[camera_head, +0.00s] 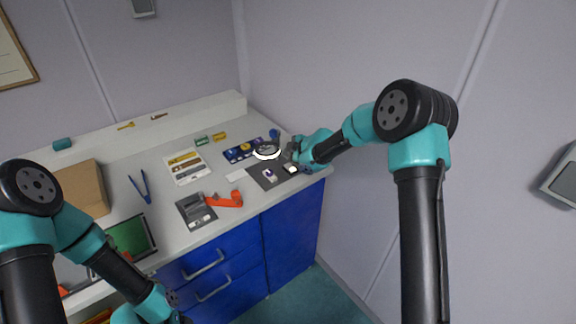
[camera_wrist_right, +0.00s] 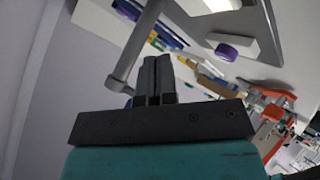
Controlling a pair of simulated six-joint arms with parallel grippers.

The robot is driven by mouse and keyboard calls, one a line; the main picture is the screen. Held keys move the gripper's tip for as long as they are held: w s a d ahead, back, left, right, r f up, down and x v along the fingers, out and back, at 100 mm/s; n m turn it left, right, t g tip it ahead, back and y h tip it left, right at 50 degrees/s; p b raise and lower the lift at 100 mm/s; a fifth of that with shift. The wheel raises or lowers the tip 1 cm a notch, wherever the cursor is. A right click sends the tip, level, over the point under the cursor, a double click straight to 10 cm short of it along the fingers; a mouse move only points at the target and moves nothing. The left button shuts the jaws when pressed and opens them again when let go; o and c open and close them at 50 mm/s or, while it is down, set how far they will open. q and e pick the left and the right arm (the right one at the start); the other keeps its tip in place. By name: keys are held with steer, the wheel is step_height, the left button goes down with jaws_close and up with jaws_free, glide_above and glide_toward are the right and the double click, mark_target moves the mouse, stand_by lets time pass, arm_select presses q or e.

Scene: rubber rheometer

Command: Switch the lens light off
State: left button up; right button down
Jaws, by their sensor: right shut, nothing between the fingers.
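The lens light shows as a bright white ring (camera_head: 267,152) near the right end of the bench, and it looks lit. A dark grey plate (camera_head: 262,183) lies in front of it, with a purple knob (camera_head: 270,174) and a white part (camera_head: 291,169) on it. My right gripper (camera_head: 293,149) is just right of the ring, above the bench. In the right wrist view its fingers (camera_wrist_right: 155,75) are shut and empty, beside a grey bar (camera_wrist_right: 142,45). The purple knob (camera_wrist_right: 235,47) also shows there. My left gripper's fingers are out of view at the bottom left.
An orange tool (camera_head: 228,199) and a dark tray (camera_head: 194,211) lie left of the plate. Blue tweezers (camera_head: 140,188), a cardboard box (camera_head: 76,187) and a green screen (camera_head: 130,237) are farther left. The wall stands close behind the bench's right end.

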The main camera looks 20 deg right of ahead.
mark_target(288, 166)
steer(key=shift+w+f, duration=0.2)
steer(key=shift+f, duration=1.2)
steer(key=shift+f, duration=0.1)
stand_by(0.9)
steer(key=shift+a+f, duration=0.1)
steer(key=shift+f, duration=0.2)
steer(key=shift+w+f, duration=0.1)
steer(key=shift+f, duration=0.3)
stand_by(0.6)
steer(key=shift+r, duration=0.1)
steer(key=shift+r, duration=0.7)
steer(key=shift+r, duration=0.1)
steer(key=shift+s+r, duration=0.25)
steer(key=shift+r, duration=0.95)
steer(key=shift+s+r, duration=0.2)
steer(key=shift+r, duration=1)
